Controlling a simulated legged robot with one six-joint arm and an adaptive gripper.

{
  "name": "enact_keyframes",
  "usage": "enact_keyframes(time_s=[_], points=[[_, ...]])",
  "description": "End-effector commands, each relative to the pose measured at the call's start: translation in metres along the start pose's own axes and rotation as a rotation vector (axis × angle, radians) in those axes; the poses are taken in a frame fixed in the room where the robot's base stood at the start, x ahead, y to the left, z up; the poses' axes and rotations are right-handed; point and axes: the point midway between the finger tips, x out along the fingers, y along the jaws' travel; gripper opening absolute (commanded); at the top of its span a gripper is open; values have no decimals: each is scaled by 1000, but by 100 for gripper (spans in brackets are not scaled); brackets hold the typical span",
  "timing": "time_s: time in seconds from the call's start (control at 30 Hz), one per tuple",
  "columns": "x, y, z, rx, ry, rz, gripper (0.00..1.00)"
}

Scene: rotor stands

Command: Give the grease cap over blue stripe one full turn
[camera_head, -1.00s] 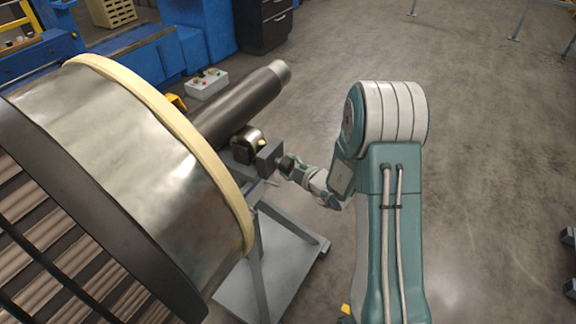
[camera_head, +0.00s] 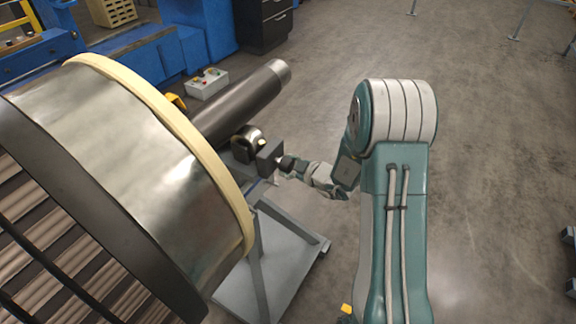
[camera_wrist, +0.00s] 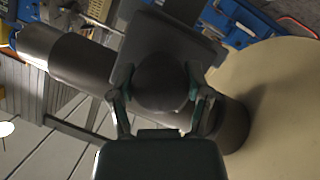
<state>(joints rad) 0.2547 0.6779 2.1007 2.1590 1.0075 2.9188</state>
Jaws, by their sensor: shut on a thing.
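The dark round grease cap (camera_wrist: 162,82) sits between the two fingers of my gripper (camera_wrist: 160,92) in the wrist view. My gripper is shut on it, with one finger on each side. In the head view my gripper (camera_head: 287,164) meets the right face of a dark grey square block (camera_head: 270,158) on the rotor stand. The cap is mostly hidden there. The block's plate (camera_wrist: 180,40) shows behind the cap in the wrist view. I cannot make out the blue stripe clearly in either view.
A large rotor with a cream rim (camera_head: 205,150) fills the left. Its dark shaft (camera_head: 245,103) runs up right behind the block. The grey stand (camera_head: 262,270) is below.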

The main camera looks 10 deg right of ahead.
Motion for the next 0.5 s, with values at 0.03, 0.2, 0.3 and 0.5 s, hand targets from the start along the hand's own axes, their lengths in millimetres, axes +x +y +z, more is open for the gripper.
enact_keyframes(time_s=[0.03,0.2,0.3,0.5], points=[[0,-4,4,5,-11,-9,16],[0,-5,4,5,-12,-9,86],[0,-4,3,3,-9,-7,98],[0,-2,2,1,-5,-3,98]])
